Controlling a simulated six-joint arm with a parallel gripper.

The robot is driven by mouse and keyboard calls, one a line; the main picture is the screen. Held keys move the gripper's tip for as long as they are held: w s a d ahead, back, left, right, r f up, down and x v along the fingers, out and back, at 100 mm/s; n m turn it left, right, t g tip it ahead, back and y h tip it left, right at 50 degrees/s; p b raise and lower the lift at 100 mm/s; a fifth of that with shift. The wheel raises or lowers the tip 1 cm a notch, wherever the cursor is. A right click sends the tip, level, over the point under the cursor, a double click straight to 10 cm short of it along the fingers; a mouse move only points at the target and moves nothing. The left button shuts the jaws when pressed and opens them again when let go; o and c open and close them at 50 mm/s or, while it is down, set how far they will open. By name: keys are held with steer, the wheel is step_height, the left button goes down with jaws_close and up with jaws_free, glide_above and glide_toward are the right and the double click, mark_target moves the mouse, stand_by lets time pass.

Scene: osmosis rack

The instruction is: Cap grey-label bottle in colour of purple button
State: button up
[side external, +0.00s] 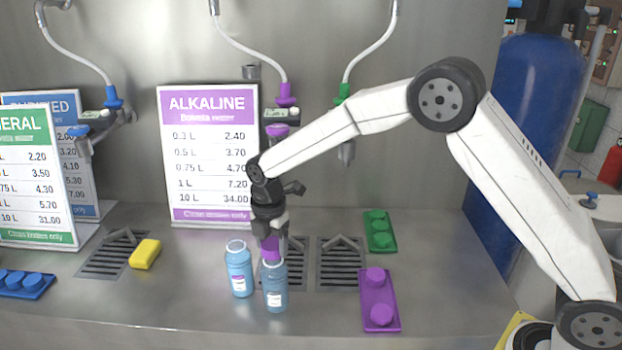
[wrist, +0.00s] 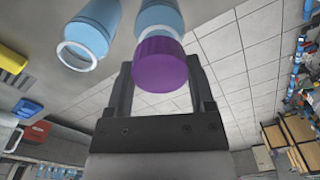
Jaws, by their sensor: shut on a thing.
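My gripper (side external: 270,232) points down and is shut on a purple cap (side external: 270,248). In the wrist view the cap (wrist: 160,62) sits between the fingertips (wrist: 160,75). The cap is at the mouth of the right-hand blue bottle (side external: 275,288), which stands upright with a pale label. I cannot tell whether the cap is seated or just above the neck. This bottle also shows behind the cap in the wrist view (wrist: 160,14). A second blue bottle (side external: 239,272), uncapped, stands just to its left with a white label. The label colours are hard to tell apart.
A purple tray (side external: 379,294) with two purple caps lies at right, a green tray (side external: 380,245) behind it. A blue tray (side external: 38,292) and yellow sponge (side external: 145,254) lie left. A purple-marked tap (side external: 277,131) hangs behind my gripper, beside the ALKALINE sign (side external: 208,150).

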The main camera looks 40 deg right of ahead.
steer(key=shift+f, duration=0.45)
stand_by(0.3)
steer(key=o, duration=0.7)
steer(key=c, duration=0.7)
steer(key=shift+c, duration=0.2)
steer(key=shift+f, duration=0.55)
steer(key=shift+s, duration=0.1)
stand_by(0.3)
steer(key=o, duration=1.2)
steer(key=shift+r, duration=0.1)
